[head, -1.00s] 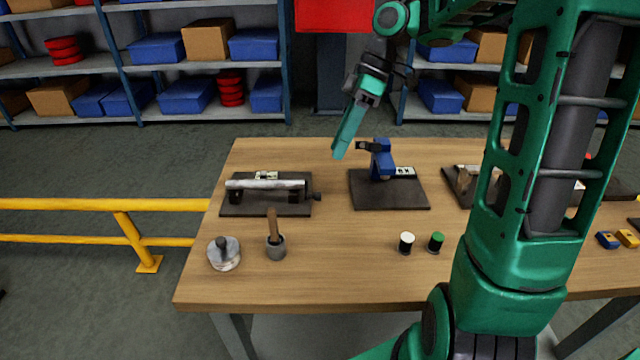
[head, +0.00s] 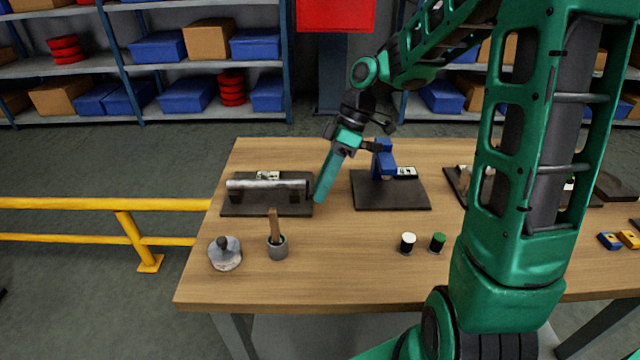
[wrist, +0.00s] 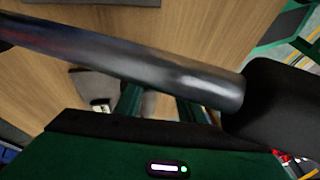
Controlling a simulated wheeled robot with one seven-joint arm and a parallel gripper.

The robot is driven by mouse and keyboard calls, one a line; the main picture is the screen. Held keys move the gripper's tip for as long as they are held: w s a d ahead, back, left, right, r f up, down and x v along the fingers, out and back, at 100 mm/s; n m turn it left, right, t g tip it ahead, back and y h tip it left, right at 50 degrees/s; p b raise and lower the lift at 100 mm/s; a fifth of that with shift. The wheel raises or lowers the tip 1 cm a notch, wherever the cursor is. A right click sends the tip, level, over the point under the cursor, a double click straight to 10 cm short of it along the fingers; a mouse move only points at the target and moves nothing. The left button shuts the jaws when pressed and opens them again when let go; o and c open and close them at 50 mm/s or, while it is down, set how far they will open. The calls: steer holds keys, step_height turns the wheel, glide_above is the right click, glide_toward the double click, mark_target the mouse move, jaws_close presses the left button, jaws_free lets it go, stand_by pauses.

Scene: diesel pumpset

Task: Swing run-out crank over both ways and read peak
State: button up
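The run-out rig is a pale, horizontal shaft (head: 268,184) on two dark supports. They stand on a dark base plate (head: 290,209) at the table's left in the head view. The dark crank knob at the shaft's right end is hidden behind my gripper (head: 321,196). My green fingers point down and left, with their tips overlapping the plate's right edge; I cannot tell whether they touch the knob. In the wrist view, two fingers show apart, with a gap between them. A small white dial or label (head: 268,175) sits behind the shaft. Its reading is too small to make out.
A blue fixture (head: 383,160) on a dark plate (head: 400,199) stands close right of my gripper. A grey cup (head: 277,248) with a wooden handle, a metal disc with a knob (head: 225,255), and white-topped (head: 407,243) and green-topped (head: 437,243) cylinders stand in front. The table between is clear.

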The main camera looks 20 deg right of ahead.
jaws_close()
steer(key=shift+w+d, duration=0.1)
stand_by(1.1)
jaws_free()
steer(key=shift+r, duration=0.1)
steer(key=v, duration=1)
steer(key=shift+d+r, duration=0.2)
